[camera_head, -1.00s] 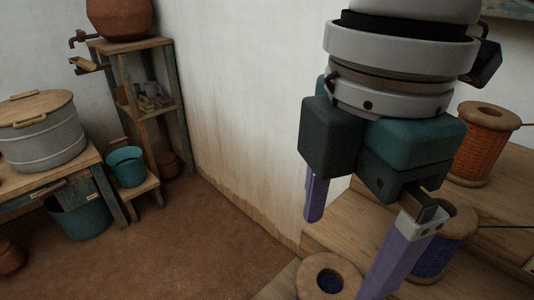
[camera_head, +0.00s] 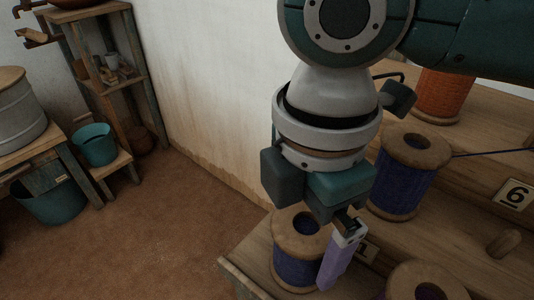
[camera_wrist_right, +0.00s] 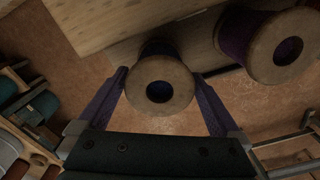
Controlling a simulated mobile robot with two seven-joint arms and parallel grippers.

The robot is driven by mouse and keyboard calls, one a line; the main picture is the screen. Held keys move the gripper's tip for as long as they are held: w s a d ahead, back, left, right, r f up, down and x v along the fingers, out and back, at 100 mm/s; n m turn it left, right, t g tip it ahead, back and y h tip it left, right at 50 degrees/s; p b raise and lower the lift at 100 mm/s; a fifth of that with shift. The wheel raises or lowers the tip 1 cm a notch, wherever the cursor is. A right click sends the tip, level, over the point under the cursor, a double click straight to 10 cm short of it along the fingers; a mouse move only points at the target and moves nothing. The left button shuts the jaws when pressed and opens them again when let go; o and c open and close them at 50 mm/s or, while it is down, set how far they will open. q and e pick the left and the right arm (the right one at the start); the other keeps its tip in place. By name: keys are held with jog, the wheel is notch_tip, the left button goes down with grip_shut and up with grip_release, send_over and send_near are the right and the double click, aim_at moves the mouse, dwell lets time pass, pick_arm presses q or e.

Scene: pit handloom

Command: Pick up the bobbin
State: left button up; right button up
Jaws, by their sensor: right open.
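A wooden bobbin wound with dark blue thread (camera_head: 293,268) stands upright on the lower wooden step, near its left end. My right gripper (camera_head: 304,250) is over it, pointing down. One pale purple finger shows in front of the bobbin's right side; the other finger is hidden in the head view. In the right wrist view the bobbin's round top with its dark hole (camera_wrist_right: 160,72) lies between the two open fingers (camera_wrist_right: 160,76), one on each side. Whether either finger touches it I cannot tell. My left gripper is out of view.
Another blue bobbin (camera_head: 406,180) stands behind to the right, thread running right. An orange bobbin (camera_head: 443,97) is farther back, and another bobbin (camera_head: 424,283) is at the bottom right. A "6" label (camera_head: 516,195) and wooden peg (camera_head: 503,243) are right. The wall (camera_head: 205,90) is close behind.

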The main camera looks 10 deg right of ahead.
jog(key=shift+c, duration=0.4)
jog(key=c, duration=1.1)
